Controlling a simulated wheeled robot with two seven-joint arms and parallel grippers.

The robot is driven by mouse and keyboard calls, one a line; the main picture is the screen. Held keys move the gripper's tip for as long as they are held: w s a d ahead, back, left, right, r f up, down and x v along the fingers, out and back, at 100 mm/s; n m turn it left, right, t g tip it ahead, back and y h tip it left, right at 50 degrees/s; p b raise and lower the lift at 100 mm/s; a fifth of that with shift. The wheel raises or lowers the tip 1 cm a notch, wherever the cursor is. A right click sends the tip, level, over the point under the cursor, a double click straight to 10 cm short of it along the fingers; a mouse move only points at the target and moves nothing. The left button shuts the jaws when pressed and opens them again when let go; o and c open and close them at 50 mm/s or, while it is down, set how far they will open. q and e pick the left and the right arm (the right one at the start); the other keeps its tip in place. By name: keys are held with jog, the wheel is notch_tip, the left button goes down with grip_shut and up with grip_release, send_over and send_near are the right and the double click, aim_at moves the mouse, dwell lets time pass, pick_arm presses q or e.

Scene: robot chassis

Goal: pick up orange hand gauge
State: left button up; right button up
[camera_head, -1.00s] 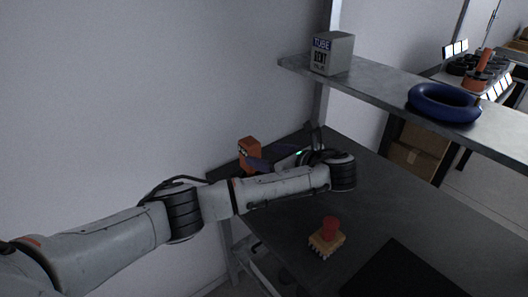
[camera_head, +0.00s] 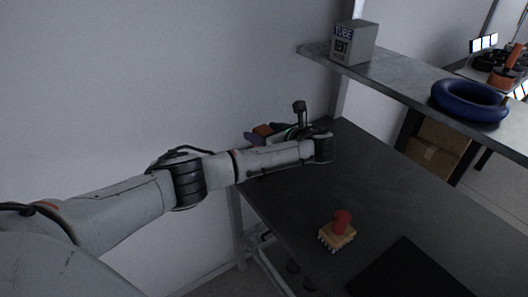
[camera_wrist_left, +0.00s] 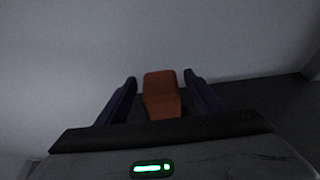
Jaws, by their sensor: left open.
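The orange hand gauge (camera_head: 263,130) is at the far left end of the dark table, by the wall, and is mostly hidden behind my left gripper and wrist in the head view. In the left wrist view the orange gauge (camera_wrist_left: 161,96) is between the two dark fingers. My left gripper (camera_head: 264,133) is open, with one finger on each side of the gauge. In the wrist view a gap shows between the gauge and each finger of the gripper (camera_wrist_left: 160,80). My right gripper is not in view.
A wooden brush with a red knob (camera_head: 338,232) stands on the table (camera_head: 290,200), near a black flat panel (camera_head: 412,272). The metal shelf (camera_head: 400,88) above holds a grey box (camera_head: 354,44) and a blue ring (camera_head: 469,101).

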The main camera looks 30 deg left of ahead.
pick_arm(q)
grip_shut()
dwell(0.3)
jog(key=shift+r, duration=0.1)
